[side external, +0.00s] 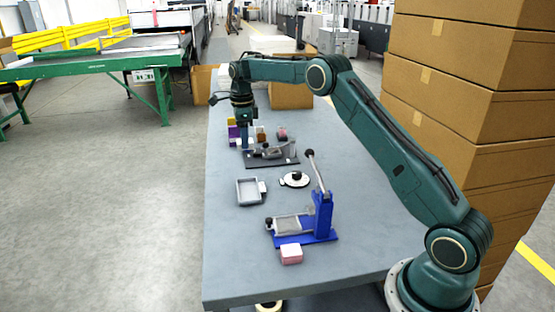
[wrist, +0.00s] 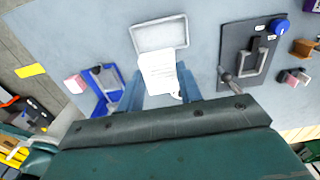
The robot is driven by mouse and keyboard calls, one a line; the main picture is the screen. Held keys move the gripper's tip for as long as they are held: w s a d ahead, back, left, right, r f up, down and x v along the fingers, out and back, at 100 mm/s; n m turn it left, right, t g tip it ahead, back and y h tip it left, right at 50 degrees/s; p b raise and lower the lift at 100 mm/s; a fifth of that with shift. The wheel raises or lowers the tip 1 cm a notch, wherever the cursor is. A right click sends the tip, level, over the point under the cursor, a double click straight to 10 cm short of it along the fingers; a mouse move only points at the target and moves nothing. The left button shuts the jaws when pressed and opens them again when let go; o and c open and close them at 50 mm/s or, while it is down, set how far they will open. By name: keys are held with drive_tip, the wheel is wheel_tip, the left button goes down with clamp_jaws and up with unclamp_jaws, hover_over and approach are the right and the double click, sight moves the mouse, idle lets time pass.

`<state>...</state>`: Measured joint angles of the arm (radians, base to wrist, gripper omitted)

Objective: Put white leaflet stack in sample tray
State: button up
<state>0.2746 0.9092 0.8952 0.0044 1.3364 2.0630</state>
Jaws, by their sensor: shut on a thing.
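The white leaflet stack (wrist: 158,76) shows in the wrist view between the two blue fingers of my gripper (wrist: 159,82), which is shut on it. The sample tray (wrist: 160,36) is a shallow grey tray just beyond the stack in the wrist view, and its inside looks empty. The stack's far edge overlaps the tray's near rim in that picture. In the side external view the tray (side external: 239,193) lies near the table's left edge. My gripper (side external: 245,147) points down farther back, beside the dark fixture, and the stack is hard to make out there.
A dark fixture (side external: 285,160) with a lever lies behind the tray. A blue clamp (side external: 322,220) with a raised lever stands in front, with a pink block (side external: 291,254) beside it. Small coloured boxes (side external: 233,130) stand behind my gripper.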

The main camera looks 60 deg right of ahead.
hover_over(248, 193)
wheel_tip(248, 193, down, 13)
drive_tip(key=shift+w, duration=0.1)
drive_tip(key=shift+f, duration=2.15)
drive_tip(key=shift+f, duration=0.15)
drive_tip(key=o, duration=1.1)
wheel_tip(248, 193, up, 12)
drive_tip(key=shift+r, duration=0.2)
